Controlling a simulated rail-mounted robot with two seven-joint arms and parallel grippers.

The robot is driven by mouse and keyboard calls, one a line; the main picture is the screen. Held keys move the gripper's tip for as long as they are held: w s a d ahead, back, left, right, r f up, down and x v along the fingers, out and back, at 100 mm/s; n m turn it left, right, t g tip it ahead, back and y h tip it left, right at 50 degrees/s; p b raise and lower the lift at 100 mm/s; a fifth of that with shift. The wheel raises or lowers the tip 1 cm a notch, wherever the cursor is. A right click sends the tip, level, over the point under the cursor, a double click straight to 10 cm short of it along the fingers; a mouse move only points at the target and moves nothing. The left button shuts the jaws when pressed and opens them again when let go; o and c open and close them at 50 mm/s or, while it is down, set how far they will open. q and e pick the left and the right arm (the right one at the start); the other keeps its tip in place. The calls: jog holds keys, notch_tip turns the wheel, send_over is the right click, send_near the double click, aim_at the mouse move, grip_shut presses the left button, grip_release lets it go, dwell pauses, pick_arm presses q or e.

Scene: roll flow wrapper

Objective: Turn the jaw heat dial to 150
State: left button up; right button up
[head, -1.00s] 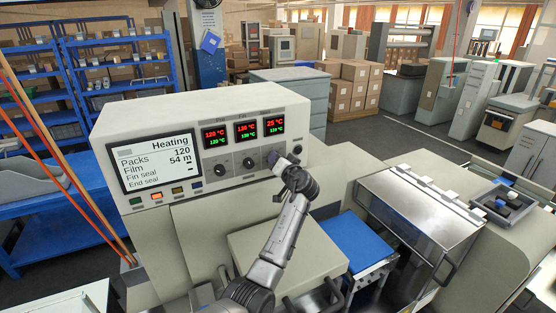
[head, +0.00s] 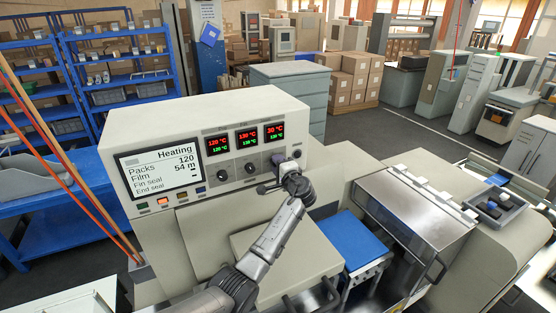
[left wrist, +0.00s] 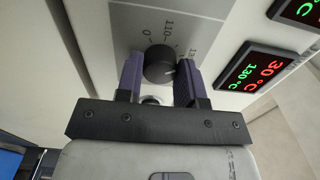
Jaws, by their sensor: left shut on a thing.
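The jaw heat dial (left wrist: 158,66) is a round black knob on the grey panel, with scale marks including 0 and 110 around it in the left wrist view. My left gripper (left wrist: 160,82) has its two purple fingers on either side of the knob, shut on it. In the head view my left gripper (head: 281,160) is at the right end of the dial row and hides this dial. The display beside it (left wrist: 256,67) shows 30 °C in red and 130 °C in green; it also shows in the head view (head: 275,132). My right gripper is in neither view.
Two other black dials (head: 223,174) (head: 250,167) sit left of my gripper, under their own displays. The status screen (head: 160,168) reads Heating. A row of small buttons (head: 170,199) lies below it. A clear-covered housing (head: 412,215) stands to the right.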

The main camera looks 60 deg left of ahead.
pick_arm(q)
jog(key=shift+f+m+p, duration=0.1)
jog(key=shift+m+p, duration=4.55)
jog(key=shift+m, duration=3.55)
jog(key=o, duration=0.9)
jog(key=shift+d, duration=0.1)
jog(key=shift+s+d+b, duration=0.25)
jog(key=shift+d+b, duration=0.35)
jog(key=shift+d, duration=1.65)
jog(key=shift+s+d+b, duration=0.3)
jog(key=shift+d+b, duration=0.25)
jog(key=shift+d, duration=1.75)
jog(key=shift+s+d+b, duration=0.25)
jog(key=shift+d+b, duration=0.35)
jog(key=shift+d, duration=1.65)
